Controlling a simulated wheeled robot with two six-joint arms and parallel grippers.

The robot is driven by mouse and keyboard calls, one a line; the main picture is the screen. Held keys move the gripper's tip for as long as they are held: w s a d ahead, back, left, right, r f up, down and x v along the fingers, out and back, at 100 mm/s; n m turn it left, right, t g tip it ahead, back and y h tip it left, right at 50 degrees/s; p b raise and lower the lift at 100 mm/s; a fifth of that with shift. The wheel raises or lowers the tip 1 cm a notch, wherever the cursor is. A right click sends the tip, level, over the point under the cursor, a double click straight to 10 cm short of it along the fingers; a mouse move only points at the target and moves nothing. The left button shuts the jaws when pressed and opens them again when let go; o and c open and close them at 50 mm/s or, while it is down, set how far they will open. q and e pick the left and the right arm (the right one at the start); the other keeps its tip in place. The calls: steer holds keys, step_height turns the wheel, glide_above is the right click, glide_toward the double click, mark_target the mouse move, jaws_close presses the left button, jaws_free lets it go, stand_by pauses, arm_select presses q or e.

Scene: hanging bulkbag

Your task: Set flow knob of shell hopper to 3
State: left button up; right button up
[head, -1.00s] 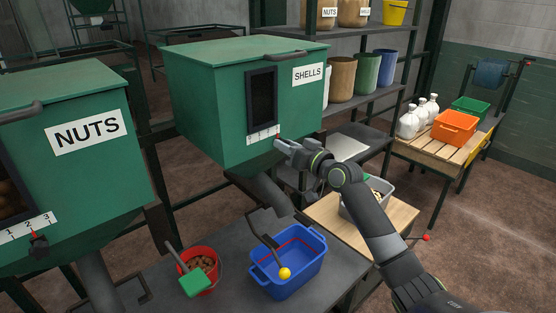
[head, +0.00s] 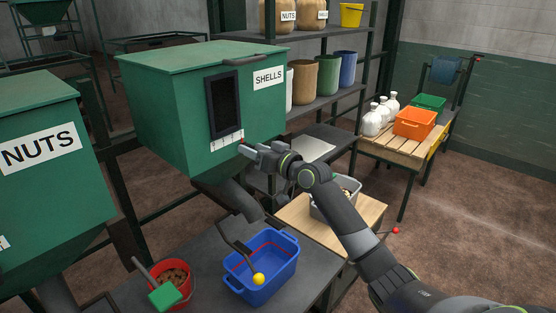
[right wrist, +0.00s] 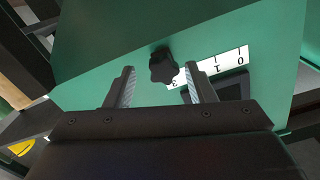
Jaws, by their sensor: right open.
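The green shells hopper (head: 170,110) hangs at centre left in the head view, with a dark window (head: 224,104) and a white number scale (head: 226,142) under it. My right gripper (head: 250,149) is at the right end of that scale. In the right wrist view, the black flow knob (right wrist: 163,65) shows between and just beyond the tips of my open right gripper (right wrist: 158,82). It looks ungripped. The scale (right wrist: 225,63) appears upside down there; 0, 1 and 3 show, with the knob near the 3. A finger covers part of it. My left gripper is out of view.
The nuts hopper (head: 40,190) is at the left. Below stand a red bucket (head: 173,270) with a green scoop and a blue crate (head: 262,285). A grey bin (head: 320,207) is on a wooden table behind my right arm. Shelves stand at the back.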

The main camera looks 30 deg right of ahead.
steer(key=b+v, duration=0.2)
steer(key=v, duration=1.5)
steer(key=shift+w+d, duration=0.1)
